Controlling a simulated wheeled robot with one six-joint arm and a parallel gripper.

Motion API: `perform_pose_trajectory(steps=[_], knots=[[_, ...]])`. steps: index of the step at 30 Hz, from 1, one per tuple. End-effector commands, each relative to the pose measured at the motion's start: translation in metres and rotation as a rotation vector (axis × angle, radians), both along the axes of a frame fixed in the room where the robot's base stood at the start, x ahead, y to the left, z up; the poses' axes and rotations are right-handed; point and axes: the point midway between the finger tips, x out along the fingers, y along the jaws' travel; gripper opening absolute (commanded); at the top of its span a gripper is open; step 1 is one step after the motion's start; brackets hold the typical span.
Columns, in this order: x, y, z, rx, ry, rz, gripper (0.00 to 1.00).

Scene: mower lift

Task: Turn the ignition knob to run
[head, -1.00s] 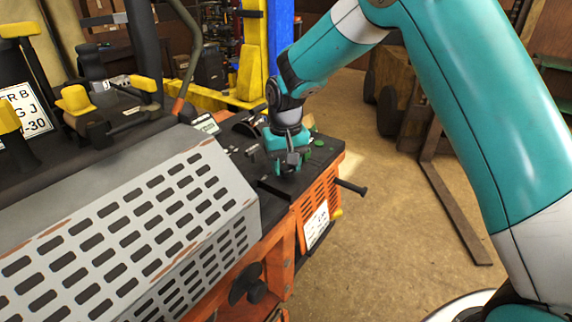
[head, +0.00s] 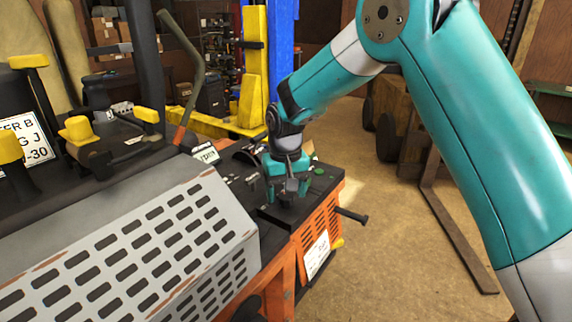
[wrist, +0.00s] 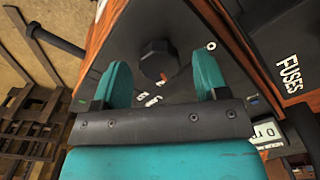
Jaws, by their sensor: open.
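The ignition knob (wrist: 158,58) is a dark, faceted knob with a small red mark at its edge, on a black panel (wrist: 190,25) in the wrist view. White lettering, partly covered, lies around it. My gripper (wrist: 163,85) is open, with one teal finger on each side of the knob's near side. The knob lies between and just beyond the fingertips; I cannot tell whether they touch it. In the head view my gripper (head: 287,190) points down over the orange mower's dark console (head: 318,187), and hides most of the knob.
A grey slotted cover (head: 150,250) stands left of the console. A black lever (head: 350,215) sticks out at the console's right edge. A panel labelled FUSES (wrist: 287,70) lies right in the wrist view. Yellow-topped levers (head: 78,130) stand at the left.

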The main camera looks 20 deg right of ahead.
Motion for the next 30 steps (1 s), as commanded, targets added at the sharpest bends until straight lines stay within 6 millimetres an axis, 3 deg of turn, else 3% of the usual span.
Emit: perform_pose_trajectory(steps=[18,24,30], knots=[[0.000,0.000,0.140,0.002,-0.007,-0.001,0.67],[0.000,0.000,0.162,0.001,-0.004,-0.001,0.67],[0.000,0.000,0.167,0.000,-0.002,-0.001,0.67]])
